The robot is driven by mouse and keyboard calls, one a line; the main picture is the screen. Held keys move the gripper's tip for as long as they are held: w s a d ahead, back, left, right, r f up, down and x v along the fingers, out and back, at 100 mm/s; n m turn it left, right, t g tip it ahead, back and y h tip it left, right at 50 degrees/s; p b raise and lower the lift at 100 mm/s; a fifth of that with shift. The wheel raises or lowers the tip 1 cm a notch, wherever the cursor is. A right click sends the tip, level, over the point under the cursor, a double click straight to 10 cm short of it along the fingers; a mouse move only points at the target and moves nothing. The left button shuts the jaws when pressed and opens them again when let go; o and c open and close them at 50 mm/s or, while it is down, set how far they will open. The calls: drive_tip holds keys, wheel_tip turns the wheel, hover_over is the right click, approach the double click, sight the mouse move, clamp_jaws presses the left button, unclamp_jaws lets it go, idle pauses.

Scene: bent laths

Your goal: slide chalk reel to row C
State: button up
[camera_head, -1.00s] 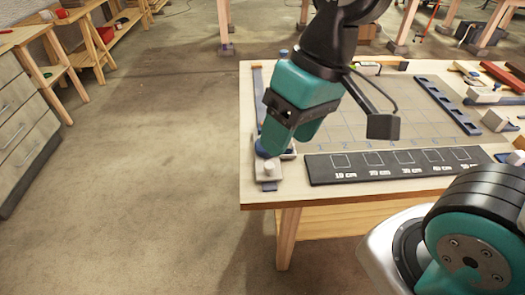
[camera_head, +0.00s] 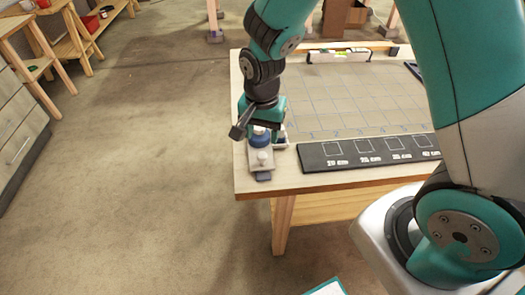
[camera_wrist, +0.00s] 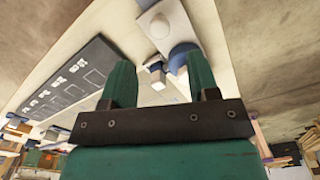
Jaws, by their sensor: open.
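What looks like the chalk reel, a blue round part on a pale block (camera_head: 261,158) with a white knob, sits at the table's near left corner in the head view. Its blue part (camera_head: 260,137) is partly hidden by my gripper (camera_head: 262,122), which is over it. In the wrist view the two teal fingers are spread, and my gripper (camera_wrist: 161,80) is open. The blue part (camera_wrist: 181,57) shows beyond them, nearer the right finger, with the pale block (camera_wrist: 172,28) behind. I cannot tell whether the fingers touch it.
The worktable (camera_head: 245,180) carries a gridded mat (camera_head: 350,100) and a dark board (camera_head: 365,152) with squares and centimetre marks along its front. A white tray (camera_head: 338,55) stands at the back. My arm covers the table's right side. Floor to the left is clear.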

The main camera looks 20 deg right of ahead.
sight(262, 155)
wheel_tip(262, 155, down, 8)
drive_tip(key=shift+r+p, duration=0.1)
drive_tip(key=shift+p, duration=0.25)
drive_tip(key=shift+w, duration=0.1)
clamp_jaws()
